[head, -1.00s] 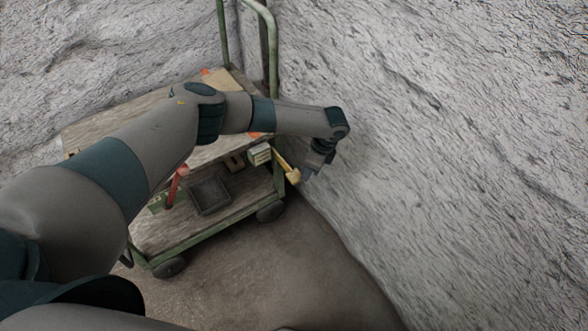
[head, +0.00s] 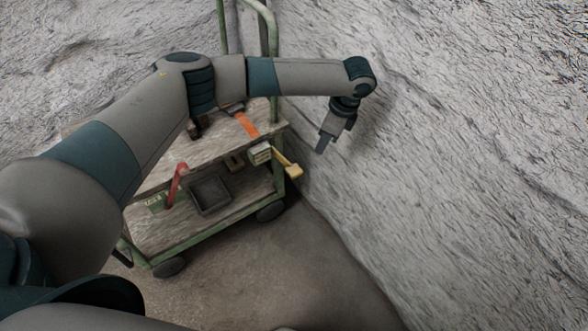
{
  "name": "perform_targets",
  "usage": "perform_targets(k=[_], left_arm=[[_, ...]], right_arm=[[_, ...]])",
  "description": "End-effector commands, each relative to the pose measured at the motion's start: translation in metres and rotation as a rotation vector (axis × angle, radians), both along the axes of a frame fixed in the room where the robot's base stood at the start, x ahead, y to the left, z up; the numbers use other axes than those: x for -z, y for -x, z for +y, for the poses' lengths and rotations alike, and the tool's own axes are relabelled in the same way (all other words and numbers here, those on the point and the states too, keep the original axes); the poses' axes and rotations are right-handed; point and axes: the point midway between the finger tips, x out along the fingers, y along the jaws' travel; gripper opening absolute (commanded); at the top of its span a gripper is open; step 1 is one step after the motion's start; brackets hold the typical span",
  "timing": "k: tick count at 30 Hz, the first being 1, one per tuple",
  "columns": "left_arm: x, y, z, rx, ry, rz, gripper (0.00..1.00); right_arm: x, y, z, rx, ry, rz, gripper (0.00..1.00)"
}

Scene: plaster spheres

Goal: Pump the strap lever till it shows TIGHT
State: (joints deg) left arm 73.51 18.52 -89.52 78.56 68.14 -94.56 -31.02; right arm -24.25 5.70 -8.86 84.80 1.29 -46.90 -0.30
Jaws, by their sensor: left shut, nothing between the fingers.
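A lever with a yellow handle (head: 293,171) sticks out at the right end of the cart, pointing down and to the right. It joins a small pale box (head: 260,153) at the edge of the cart's upper deck. An orange strap (head: 246,124) runs across that deck to the box. Any wording on the box is too small to read. My left gripper (head: 321,146) is shut and empty, above and to the right of the yellow handle in the picture, apart from it. My right gripper is out of view.
The green-framed cart (head: 225,223) stands against rough pale walls. Its lower shelf holds a dark tray (head: 210,196), a red lever (head: 176,183) and a small green label (head: 156,201). My left arm covers part of the upper deck. Floor in front is clear.

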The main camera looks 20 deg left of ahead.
Motion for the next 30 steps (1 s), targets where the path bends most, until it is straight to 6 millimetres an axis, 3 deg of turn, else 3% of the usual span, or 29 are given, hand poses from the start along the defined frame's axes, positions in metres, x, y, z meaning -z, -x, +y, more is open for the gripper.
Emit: perform_targets(k=[8, 30], left_arm=[[-0.022, 0.0, -0.006, -0.001, -0.001, 0.0, 0.0], [-0.023, 0.0, -0.006, 0.0, 0.0, 0.0, 0.0]], right_arm=[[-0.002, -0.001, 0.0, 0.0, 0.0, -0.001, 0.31], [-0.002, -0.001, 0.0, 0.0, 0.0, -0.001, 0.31]])
